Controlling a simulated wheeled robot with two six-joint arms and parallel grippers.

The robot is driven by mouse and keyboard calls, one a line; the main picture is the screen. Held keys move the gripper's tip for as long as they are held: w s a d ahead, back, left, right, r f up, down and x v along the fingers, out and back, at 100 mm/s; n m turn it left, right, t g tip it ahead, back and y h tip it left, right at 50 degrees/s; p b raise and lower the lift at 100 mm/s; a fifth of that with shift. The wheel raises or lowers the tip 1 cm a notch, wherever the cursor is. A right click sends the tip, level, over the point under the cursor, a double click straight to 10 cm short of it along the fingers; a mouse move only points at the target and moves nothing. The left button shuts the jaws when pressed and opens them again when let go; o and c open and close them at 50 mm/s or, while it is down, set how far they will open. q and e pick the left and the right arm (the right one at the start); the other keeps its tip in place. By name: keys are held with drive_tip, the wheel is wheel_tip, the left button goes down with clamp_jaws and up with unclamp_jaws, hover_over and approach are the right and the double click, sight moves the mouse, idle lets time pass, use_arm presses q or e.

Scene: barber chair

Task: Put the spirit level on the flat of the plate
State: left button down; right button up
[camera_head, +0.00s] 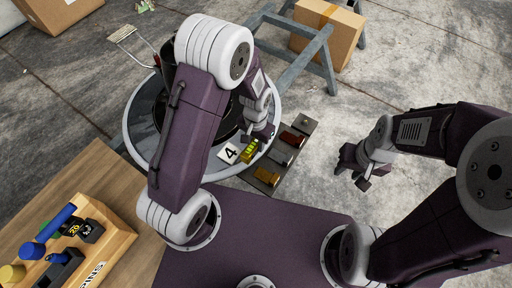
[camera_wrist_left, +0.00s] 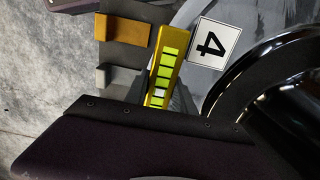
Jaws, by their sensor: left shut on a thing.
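The spirit level (camera_head: 249,151) is a yellow bar with bright green windows; it also shows in the left wrist view (camera_wrist_left: 167,65). My left gripper (camera_head: 259,136) is shut on it, and its dark fingers (camera_wrist_left: 163,98) flank the level in the wrist view. The plate (camera_head: 139,118) is a large round grey disc with a pale rim and a black raised middle; it also shows in the wrist view (camera_wrist_left: 203,12). The level is beside a white card marked 4 (camera_head: 228,153), near the plate's edge. Whether it touches the plate is unclear. My right gripper (camera_head: 354,170) is open and empty over the floor.
A dark holder board (camera_head: 266,187) with several small blocks lies right of the plate. A wooden rack (camera_head: 105,240) with blue and yellow handled items stands lower left. A grey trestle (camera_head: 300,35) and cardboard box (camera_head: 330,30) are behind. The floor at right is clear.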

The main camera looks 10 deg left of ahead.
sight(256, 147)
use_arm(q)
wheel_tip(256, 147, down, 3)
drive_tip(key=shift+b, duration=0.5)
drive_tip(key=shift+r, duration=0.15)
drive_tip(key=c, duration=1.1)
unclamp_jaws()
drive_tip(key=shift+o, duration=0.2)
